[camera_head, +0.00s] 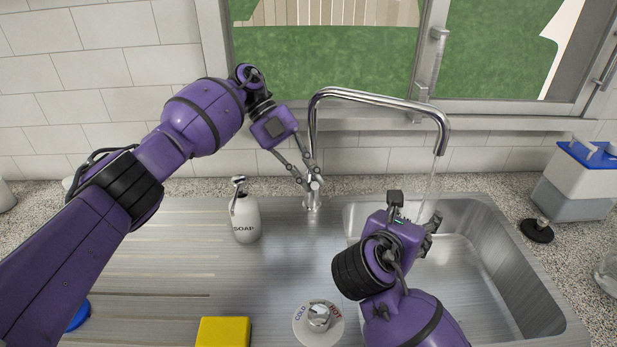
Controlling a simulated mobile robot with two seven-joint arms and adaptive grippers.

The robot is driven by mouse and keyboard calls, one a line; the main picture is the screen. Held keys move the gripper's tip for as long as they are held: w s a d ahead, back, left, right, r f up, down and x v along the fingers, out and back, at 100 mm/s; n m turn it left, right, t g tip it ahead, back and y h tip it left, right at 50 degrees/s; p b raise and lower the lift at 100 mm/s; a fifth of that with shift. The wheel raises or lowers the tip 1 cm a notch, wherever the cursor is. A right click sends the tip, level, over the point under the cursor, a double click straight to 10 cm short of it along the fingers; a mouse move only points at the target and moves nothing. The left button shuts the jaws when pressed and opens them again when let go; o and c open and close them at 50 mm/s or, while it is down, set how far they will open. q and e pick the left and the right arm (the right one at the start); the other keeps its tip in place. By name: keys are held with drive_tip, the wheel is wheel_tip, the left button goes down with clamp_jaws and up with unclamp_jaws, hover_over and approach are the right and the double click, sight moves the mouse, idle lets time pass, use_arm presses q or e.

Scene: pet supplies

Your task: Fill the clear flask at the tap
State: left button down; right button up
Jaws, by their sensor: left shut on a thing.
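The chrome tap (380,95) arches over the sink, and a thin clear stream (432,185) falls from its spout. My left gripper (311,182) is shut on the tap's lower part, at the handle near the base. My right gripper (430,232) is over the sink basin, under the spout, beside the stream. Its fingers are partly hidden by its own body, so I cannot tell whether they are open or shut. I cannot clearly make out the clear flask there; a faint see-through shape near the fingers blends with the water.
A soap bottle (245,217) stands on the drainboard (160,245). A yellow sponge (223,332) and a hot/cold knob (318,325) are in front. A black stopper (537,231), a blue-lidded container (577,185) and a clear vessel (607,271) are at right. The basin (490,265) is open.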

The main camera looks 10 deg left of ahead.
use_arm(q)
drive_tip(key=shift+f, duration=0.1)
drive_tip(key=c, duration=1.7)
unclamp_jaws()
drive_tip(key=shift+c, duration=0.2)
wheel_tip(320, 180, up, 10)
